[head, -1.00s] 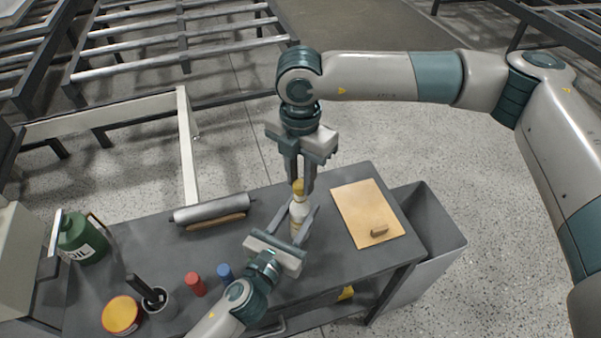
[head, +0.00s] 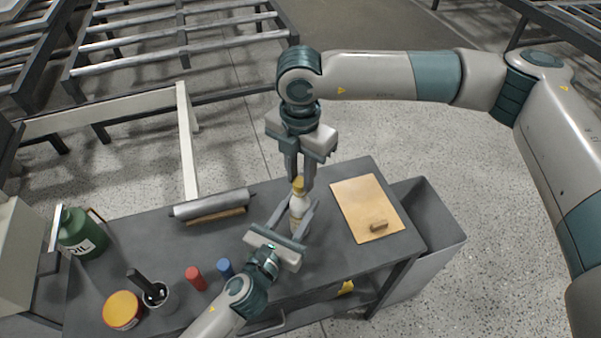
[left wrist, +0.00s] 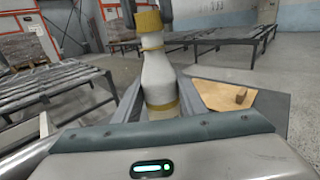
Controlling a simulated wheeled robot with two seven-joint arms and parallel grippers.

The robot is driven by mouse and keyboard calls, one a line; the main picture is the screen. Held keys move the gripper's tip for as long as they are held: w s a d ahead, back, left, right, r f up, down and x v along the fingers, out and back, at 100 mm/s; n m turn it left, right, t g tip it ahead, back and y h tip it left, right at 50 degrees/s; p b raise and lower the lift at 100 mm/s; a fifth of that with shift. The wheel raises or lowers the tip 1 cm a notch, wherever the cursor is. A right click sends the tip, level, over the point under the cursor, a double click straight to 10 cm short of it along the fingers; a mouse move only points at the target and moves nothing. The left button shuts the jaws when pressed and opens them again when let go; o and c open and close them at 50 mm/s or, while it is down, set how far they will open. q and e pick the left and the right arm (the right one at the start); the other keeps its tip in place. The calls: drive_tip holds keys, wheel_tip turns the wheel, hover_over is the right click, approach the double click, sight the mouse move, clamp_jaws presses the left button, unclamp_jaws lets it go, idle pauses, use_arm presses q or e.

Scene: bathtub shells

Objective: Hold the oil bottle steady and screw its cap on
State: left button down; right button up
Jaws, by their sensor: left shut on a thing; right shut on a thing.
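The white oil bottle (head: 298,204) stands upright on the grey workbench (head: 262,240). It also shows in the left wrist view (left wrist: 158,75), with a yellow band around its neck and another lower down. My left gripper (head: 297,214) is shut on the bottle's body from the front. The yellow cap (head: 299,185) is at the top of the neck, in line with the bottle, and fills the top of the left wrist view (left wrist: 148,21). My right gripper (head: 300,178) points down from above and is shut on the cap. How tightly the cap sits cannot be told.
A tan board (head: 366,203) with a small brown block lies right of the bottle. A grey roller (head: 212,203) lies to the left. Red (head: 196,278) and blue (head: 225,269) cylinders stand left of my left arm. A green oil can (head: 82,235) is far left.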

drive_tip(key=shift+f, duration=0.5)
drive_tip(key=m, duration=0.9)
drive_tip(key=shift+m, duration=0.4)
drive_tip(key=o, duration=1)
drive_tip(key=shift+r, duration=2.25)
